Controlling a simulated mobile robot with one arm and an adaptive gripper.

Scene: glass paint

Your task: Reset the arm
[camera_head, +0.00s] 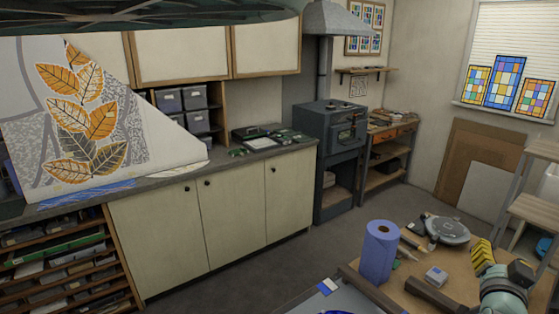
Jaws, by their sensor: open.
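My gripper's fingers do not show in the head view. A pale teal and black rounded form (503,290) is cut off by the bottom edge at the right; I cannot tell for sure whether it is part of my arm. It appears over the right part of the wooden worktable (395,285). A dark bar (440,299) lies to its left. No object is seen in any gripper.
The worktable holds a blue paper roll (379,251), a small white box (436,276), a round grey device (446,230) and a yellow-and-black item (483,255). Cabinets (234,220) and a dark kiln (332,132) line the back. Grey floor (255,262) lies clear between. Wooden shelving (535,205) stands right.

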